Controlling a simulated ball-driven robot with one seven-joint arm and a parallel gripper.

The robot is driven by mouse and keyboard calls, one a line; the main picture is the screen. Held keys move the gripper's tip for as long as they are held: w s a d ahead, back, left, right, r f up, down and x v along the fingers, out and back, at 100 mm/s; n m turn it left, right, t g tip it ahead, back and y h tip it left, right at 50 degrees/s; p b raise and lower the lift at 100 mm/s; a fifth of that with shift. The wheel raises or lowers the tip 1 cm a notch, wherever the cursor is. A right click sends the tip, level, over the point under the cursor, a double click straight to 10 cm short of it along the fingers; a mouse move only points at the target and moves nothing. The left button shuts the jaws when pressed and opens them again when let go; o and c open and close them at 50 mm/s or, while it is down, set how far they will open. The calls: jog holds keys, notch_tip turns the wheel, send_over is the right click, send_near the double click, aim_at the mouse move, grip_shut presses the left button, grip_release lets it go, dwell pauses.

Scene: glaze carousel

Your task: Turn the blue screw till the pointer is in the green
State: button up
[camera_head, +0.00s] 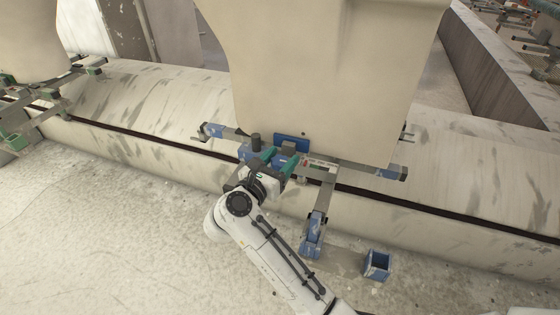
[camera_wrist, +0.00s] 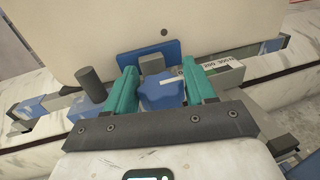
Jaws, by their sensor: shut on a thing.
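The blue screw (camera_wrist: 160,96) is a lobed knob with a white mark on its upper right, in the middle of the wrist view. My gripper (camera_head: 281,158) has teal fingers, one on each side of the screw, and is shut on it. In the head view the fingers and wrist hide most of the screw. A small gauge strip (camera_head: 318,163) with red, white and green parts lies just right of the fingers. In the wrist view a lettered strip (camera_wrist: 223,67) shows right of the right finger. The pointer is too small to make out.
A large cream body (camera_head: 335,75) rises right behind the screw, with a blue plate (camera_wrist: 148,58) at its foot. A dark grey post (camera_wrist: 92,84) stands close left of the left finger. Metal arms with blue ends reach out on both sides. An open blue box (camera_head: 377,264) is at the lower right.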

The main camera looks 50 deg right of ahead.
jog(key=shift+m+g+b, duration=0.45)
jog(key=shift+m+g, duration=0.35)
jog(key=shift+g, duration=0.8)
jog(key=o, duration=1)
jog(key=shift+c, duration=0.2)
jog(key=a+p, duration=0.2)
jog(key=a, duration=0.8)
jog(key=shift+w+a, duration=0.15)
jog(key=shift+a, duration=0.2)
